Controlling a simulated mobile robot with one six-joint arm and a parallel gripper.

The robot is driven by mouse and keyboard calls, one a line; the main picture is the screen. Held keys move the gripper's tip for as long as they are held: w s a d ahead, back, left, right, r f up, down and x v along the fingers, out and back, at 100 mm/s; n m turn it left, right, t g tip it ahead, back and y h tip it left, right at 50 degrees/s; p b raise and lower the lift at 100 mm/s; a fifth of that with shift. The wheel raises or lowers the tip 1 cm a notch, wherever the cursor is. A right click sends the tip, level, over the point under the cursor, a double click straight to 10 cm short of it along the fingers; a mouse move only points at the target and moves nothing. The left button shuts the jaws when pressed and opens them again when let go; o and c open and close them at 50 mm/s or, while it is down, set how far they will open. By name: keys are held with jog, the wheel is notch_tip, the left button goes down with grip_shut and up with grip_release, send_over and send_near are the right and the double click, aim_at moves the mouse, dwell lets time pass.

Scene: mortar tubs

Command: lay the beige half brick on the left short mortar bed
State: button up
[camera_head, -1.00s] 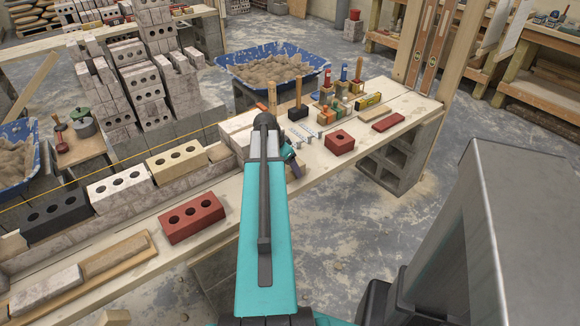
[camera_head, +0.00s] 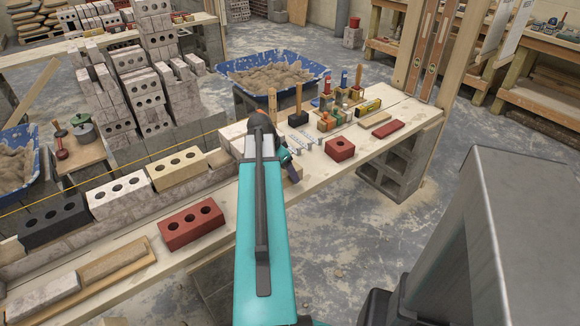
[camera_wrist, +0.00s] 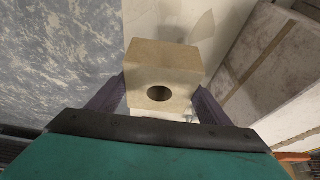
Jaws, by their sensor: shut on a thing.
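The beige half brick (camera_wrist: 163,75), with one round hole, is held between the two purple fingers of my gripper (camera_wrist: 155,98) in the wrist view. In the head view my gripper (camera_head: 284,157) is at the far end of my teal arm, over the plank bench, and my arm hides most of what it holds. A short grey-brown mortar patch (camera_head: 218,158) lies on the low brick course just right of the beige three-hole brick. The gripper is to the right of this patch. I cannot tell whether other mortar beds lie behind my arm.
On the course stand a beige brick (camera_head: 177,168), a white brick (camera_head: 119,194) and a dark brick (camera_head: 55,220). A red brick (camera_head: 191,225) lies on the plank in front. A red half brick (camera_head: 340,148) and several tools stand to the right. A yellow string runs above the course.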

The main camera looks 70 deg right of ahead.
jog(key=a, duration=0.6)
jog(key=a+r, duration=0.1)
jog(key=a, duration=0.3)
jog(key=shift+w+b, duration=0.15)
jog(key=shift+b, duration=0.2)
jog(key=shift+w+f+b, duration=0.1)
jog(key=shift+f+b, duration=0.05)
jog(key=shift+b, duration=1.05)
jog(key=shift+w+a+b, duration=0.1)
jog(key=shift+a+b, duration=0.15)
jog(key=shift+b, duration=0.9)
jog(key=a+b, duration=0.1)
jog(key=b, duration=0.3)
jog(key=shift+a+r+b, duration=0.35)
jog(key=shift+b, duration=0.85)
jog(key=shift+w, duration=0.1)
